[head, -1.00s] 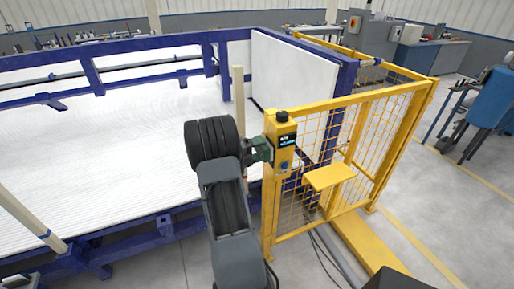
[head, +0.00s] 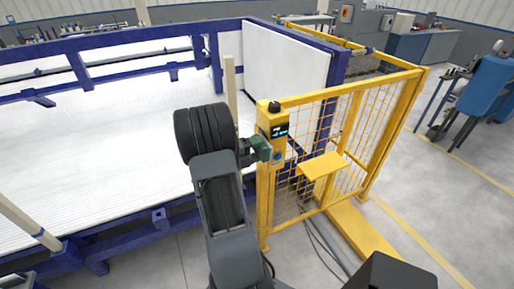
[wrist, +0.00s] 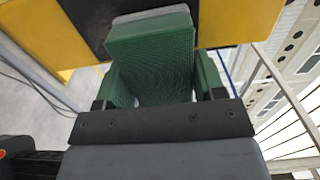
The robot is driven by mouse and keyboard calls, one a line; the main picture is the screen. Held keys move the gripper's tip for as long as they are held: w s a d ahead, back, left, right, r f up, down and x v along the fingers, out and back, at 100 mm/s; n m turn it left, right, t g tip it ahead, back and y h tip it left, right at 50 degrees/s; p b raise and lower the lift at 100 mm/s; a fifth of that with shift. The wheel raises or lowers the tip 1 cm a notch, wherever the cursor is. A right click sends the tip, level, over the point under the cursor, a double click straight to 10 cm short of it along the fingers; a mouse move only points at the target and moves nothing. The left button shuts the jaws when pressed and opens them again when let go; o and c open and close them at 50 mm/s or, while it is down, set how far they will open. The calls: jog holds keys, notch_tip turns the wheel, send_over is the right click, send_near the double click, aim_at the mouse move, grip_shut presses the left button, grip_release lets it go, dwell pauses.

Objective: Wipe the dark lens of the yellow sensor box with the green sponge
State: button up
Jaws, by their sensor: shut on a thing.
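My gripper (head: 251,151) is shut on the green sponge (head: 262,147), which sticks out to the right from the jaws. The yellow sensor box (head: 266,121) stands upright on the fence post, with a dark lit panel (head: 280,130) and a blue round button on its face. In the head view the sponge overlaps the box's left edge, below the dark panel. In the wrist view the sponge (wrist: 150,60) is in front of a dark area (wrist: 84,18) between yellow parts of the box (wrist: 40,35). The sponge's far end looks close to the box; contact cannot be told.
A yellow mesh fence (head: 340,130) with a small yellow shelf (head: 322,166) stands to the right of the sponge. A blue-framed bin (head: 165,222) with a white ribbed floor and an upright pale post (head: 230,95) lies to the left.

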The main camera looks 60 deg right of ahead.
jog(key=shift+v, duration=3.05)
jog(key=shift+w+a, duration=0.1)
jog(key=shift+v, duration=1.35)
